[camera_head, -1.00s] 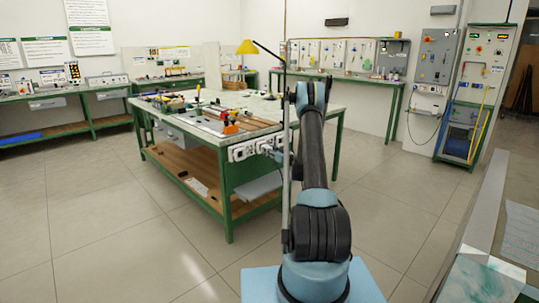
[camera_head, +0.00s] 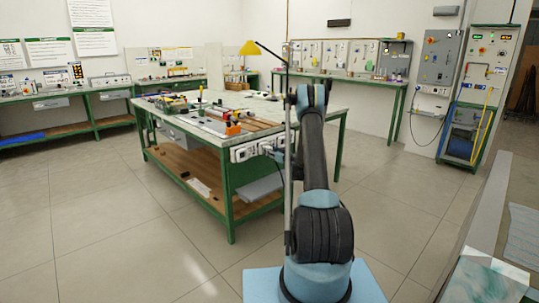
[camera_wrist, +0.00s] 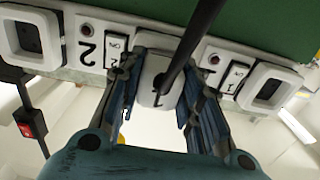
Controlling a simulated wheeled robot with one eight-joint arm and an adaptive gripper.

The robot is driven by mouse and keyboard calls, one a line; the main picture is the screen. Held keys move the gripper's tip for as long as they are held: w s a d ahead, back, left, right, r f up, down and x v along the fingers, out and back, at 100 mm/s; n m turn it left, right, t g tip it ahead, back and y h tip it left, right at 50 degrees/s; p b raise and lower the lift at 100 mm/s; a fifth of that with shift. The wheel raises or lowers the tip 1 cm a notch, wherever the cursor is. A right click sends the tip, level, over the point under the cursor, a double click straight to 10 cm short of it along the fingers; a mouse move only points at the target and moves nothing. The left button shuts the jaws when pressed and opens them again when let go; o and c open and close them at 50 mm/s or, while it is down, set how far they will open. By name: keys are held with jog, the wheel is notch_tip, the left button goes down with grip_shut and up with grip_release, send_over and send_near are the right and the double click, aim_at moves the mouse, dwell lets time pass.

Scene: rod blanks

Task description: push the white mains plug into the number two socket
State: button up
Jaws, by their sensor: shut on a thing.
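The white mains plug (camera_wrist: 150,88) is between the fingers of my gripper (camera_wrist: 163,80) in the wrist view, with its dark cord (camera_wrist: 203,22) running up across the picture. My gripper is shut on the plug. The plug is in front of the socket strip, just right of the switch (camera_wrist: 116,50) and the upside-down number 2 (camera_wrist: 87,49). It covers the socket place there, so I cannot tell whether its pins are in. In the head view the plug is too small to make out beside the white sockets (camera_head: 243,153) on the bench edge.
The number one socket (camera_wrist: 270,91) is uncovered at the right in the wrist view, and another empty socket (camera_wrist: 25,37) is at the left. The green-framed bench (camera_head: 231,190) carries tools and parts on top. The floor (camera_head: 120,230) around it is clear.

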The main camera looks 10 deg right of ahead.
jog(key=shift+w+a, duration=0.1)
jog(key=shift+w, duration=0.05)
jog(key=o, duration=1.2)
jog(key=shift+o, duration=0.2)
jog(key=v, duration=1.2)
